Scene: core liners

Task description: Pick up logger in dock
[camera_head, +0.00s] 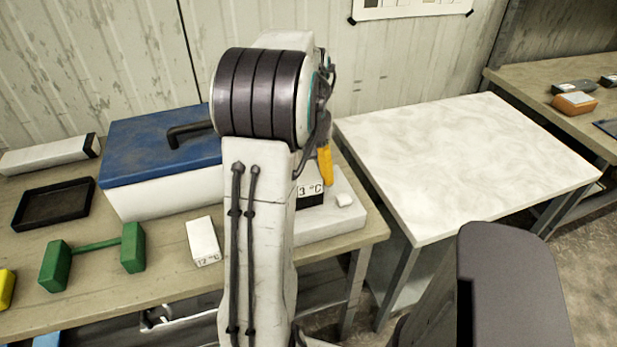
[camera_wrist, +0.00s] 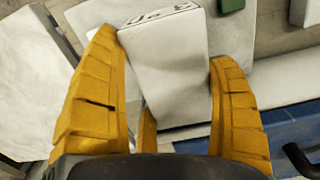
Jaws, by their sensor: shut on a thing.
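A white logger with a "3 °C" label (camera_head: 311,190) shows partly behind my arm in the head view, above a pale dock block (camera_head: 335,222) on the bench. In the wrist view the white logger (camera_wrist: 168,65) stands between the two yellow fingers of my gripper (camera_wrist: 175,100), its label edge toward the top. My gripper is shut on the logger. One yellow finger also shows beside the label in the head view. My arm hides most of the logger and part of the dock, so I cannot tell whether the logger still touches the dock.
A blue-lidded cooler box (camera_head: 135,145) stands left of the arm. A second white logger marked "12 °C" (camera_head: 202,240), a green dumbbell-shaped holder (camera_head: 95,243) and a black tray (camera_head: 52,205) are on the bench (camera_head: 165,285). A clear marble-topped table (camera_head: 470,150) stands right.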

